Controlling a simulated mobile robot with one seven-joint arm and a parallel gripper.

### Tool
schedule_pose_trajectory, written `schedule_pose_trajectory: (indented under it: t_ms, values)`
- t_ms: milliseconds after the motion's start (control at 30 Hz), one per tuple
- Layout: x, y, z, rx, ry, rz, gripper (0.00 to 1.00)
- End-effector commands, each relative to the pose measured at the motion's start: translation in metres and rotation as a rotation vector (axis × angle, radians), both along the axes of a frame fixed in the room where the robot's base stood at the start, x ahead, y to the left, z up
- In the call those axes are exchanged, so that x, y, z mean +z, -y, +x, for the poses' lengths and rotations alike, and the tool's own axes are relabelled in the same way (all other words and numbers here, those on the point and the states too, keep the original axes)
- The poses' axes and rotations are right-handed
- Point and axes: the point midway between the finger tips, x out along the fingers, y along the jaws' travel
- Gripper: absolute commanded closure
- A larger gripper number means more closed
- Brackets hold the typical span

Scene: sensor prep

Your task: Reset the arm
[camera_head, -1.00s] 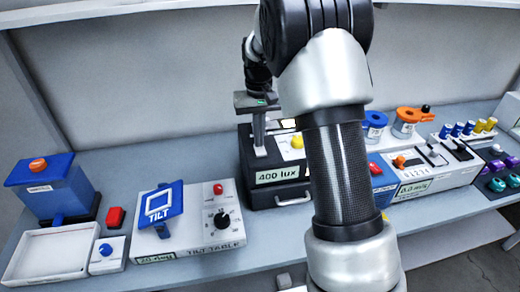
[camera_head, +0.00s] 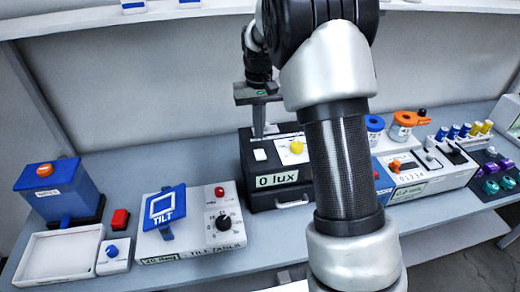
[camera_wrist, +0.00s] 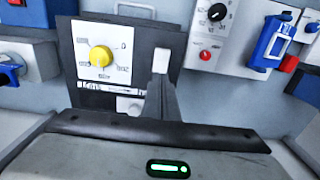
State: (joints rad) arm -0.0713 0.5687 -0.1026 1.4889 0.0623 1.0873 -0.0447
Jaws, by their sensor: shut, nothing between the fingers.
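My arm runs down the middle of the head view and hides part of the bench. My gripper (camera_head: 258,134) is shut and empty, with its fingers pointing down at the black light box reading "0 lux" (camera_head: 275,180). A white switch (camera_head: 260,155) on the box's top shows just below the fingertips. A yellow knob (camera_head: 296,147) is to its right. In the wrist view, the shut fingers (camera_wrist: 161,78) appear just short of the white switch (camera_wrist: 161,60), with the yellow knob (camera_wrist: 100,56) to the left. I cannot tell whether the fingers touch the switch.
To the left are the tilt table (camera_head: 190,240), a white tray (camera_head: 58,256) and a blue box with an orange button (camera_head: 60,190). To the right are a white instrument (camera_head: 428,178) and several coloured vials (camera_head: 465,130). A shelf (camera_head: 190,14) runs above.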

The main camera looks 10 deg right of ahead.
Motion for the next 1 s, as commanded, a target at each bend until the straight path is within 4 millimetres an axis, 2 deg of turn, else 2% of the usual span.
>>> schedule_pose_trajectory:
  t_ms: [33,167,633,700,767,867,1000]
  values:
    - [0.008,0.000,0.000,0.000,0.001,0.000,1.00]
    - [0.016,0.000,0.000,0.000,0.001,0.000,1.00]
    - [0.016,0.000,0.000,0.000,0.001,0.000,1.00]
    - [0.021,0.000,-0.002,-0.001,0.006,0.001,1.00]
    - [0.031,0.000,-0.007,-0.002,0.019,0.004,1.00]
    - [0.061,0.001,-0.027,-0.007,0.060,0.011,1.00]
    - [0.111,0.001,-0.076,-0.010,0.143,0.023,1.00]
